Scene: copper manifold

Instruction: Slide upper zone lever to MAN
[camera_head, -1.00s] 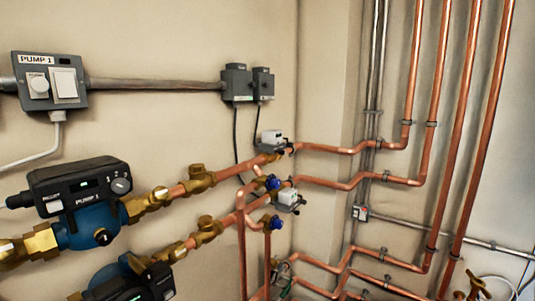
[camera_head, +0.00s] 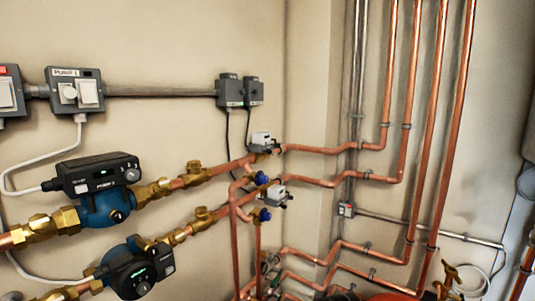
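Two small grey-white zone valve heads sit on the copper pipes near the middle of the view. The upper zone valve (camera_head: 262,141) is on the upper pipe, just left of the wall corner. The lower zone valve (camera_head: 273,194) is on the pipe below it. A small dark part shows at the right end of each head; the lever and its position are too small to tell. My gripper is not in view.
Pump 1 (camera_head: 103,205) and a second pump (camera_head: 137,269) stand at the left on brass fittings. Grey boxes (camera_head: 230,90) hang above the valves. Vertical copper pipes (camera_head: 420,140) line the right wall. Blue-handled valves (camera_head: 262,178) sit close to the zone valves.

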